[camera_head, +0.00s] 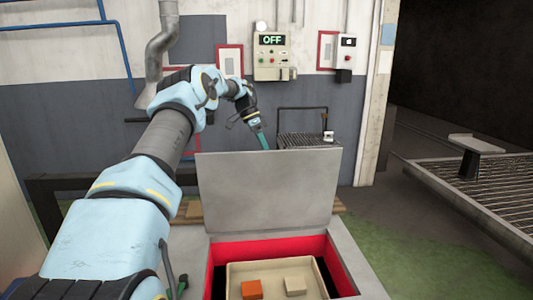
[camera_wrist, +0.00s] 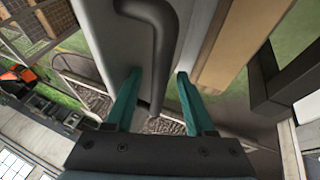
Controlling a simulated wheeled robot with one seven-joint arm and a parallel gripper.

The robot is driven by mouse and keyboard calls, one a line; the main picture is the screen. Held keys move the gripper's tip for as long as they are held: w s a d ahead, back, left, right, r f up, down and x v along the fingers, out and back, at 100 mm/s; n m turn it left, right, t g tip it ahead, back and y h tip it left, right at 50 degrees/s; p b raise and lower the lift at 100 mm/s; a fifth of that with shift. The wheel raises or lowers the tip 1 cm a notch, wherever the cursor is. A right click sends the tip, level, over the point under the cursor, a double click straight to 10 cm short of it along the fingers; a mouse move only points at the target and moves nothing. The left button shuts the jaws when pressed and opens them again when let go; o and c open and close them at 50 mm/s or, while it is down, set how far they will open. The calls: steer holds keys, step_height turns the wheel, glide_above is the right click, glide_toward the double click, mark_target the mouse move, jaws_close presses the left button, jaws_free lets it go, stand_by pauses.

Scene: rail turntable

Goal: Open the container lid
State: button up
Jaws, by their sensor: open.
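The grey container lid (camera_head: 268,190) stands raised, nearly upright, at the back of the container (camera_head: 347,262). The container's red inner walls show. My gripper (camera_head: 263,138) is at the lid's top edge, partly hidden behind it in the head view. In the wrist view, my gripper (camera_wrist: 158,76) has its two teal fingers apart. A dark grey bar handle (camera_wrist: 166,45) on the pale lid panel (camera_wrist: 95,30) runs between the fingers. I cannot tell whether either finger touches it.
A beige tray (camera_head: 240,268) inside the container holds an orange block (camera_head: 252,289) and a cream block (camera_head: 295,286). A control box reading OFF (camera_head: 272,56) hangs on the wall. A grated table (camera_head: 490,190) stands at the right.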

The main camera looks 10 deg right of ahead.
steer(key=shift+r, duration=0.1)
step_height(320, 180, up, 10)
steer(key=shift+f+b, duration=0.15)
steer(key=shift+b, duration=0.25)
